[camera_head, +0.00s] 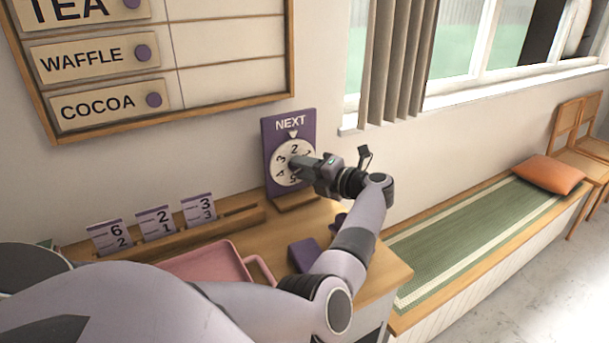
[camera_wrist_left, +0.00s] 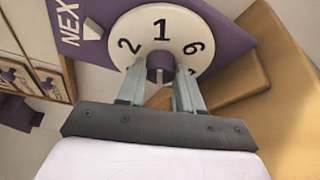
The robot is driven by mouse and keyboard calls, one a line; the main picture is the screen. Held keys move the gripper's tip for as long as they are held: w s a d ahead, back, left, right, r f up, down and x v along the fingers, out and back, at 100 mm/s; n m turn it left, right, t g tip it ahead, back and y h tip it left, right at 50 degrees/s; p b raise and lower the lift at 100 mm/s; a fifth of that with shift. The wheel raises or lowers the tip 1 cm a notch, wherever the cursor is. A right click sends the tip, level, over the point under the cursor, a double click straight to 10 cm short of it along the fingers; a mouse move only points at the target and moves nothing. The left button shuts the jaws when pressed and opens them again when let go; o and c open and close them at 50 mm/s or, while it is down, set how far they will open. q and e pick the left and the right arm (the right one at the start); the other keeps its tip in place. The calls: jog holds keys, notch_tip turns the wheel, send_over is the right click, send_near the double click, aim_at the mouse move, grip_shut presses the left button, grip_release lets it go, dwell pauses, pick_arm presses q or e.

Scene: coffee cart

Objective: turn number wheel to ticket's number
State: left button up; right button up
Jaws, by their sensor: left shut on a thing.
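The number wheel (camera_head: 281,174) is a white disc with black digits on a purple NEXT board (camera_head: 277,133) with a white pointer. The 2 is the digit nearest the pointer. The wheel (camera_wrist_left: 183,25) also shows the 1 and 6 in the left wrist view. My left gripper (camera_head: 302,164) is shut on the wheel's purple centre knob (camera_wrist_left: 160,64), one finger on each side. It hides part of the wheel. Three tickets stand in a wooden rail: 6 over 2 (camera_head: 112,237), 2 over 1 (camera_head: 157,221) and 3 over 3 (camera_head: 199,209). My right gripper is out of view.
A pink tray (camera_head: 205,263) and a purple block (camera_head: 304,254) lie on the wooden counter (camera_head: 385,272), below my left arm. A menu board (camera_head: 225,50) hangs on the wall. A bench with a green mat (camera_head: 455,235) runs to the right.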

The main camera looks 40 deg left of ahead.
pick_arm(q)
jog(key=shift+f+m, duration=0.1)
jog(key=shift+m, duration=0.4)
jog(key=shift+b, duration=0.3)
jog(key=o, duration=1)
jog(key=shift+o, duration=0.2)
jog(key=d+b, duration=0.1)
jog(key=d, duration=0.6)
jog(key=shift+w+r+b, duration=0.3)
jog(key=shift+r+b, duration=0.05)
jog(key=shift+b, duration=0.05)
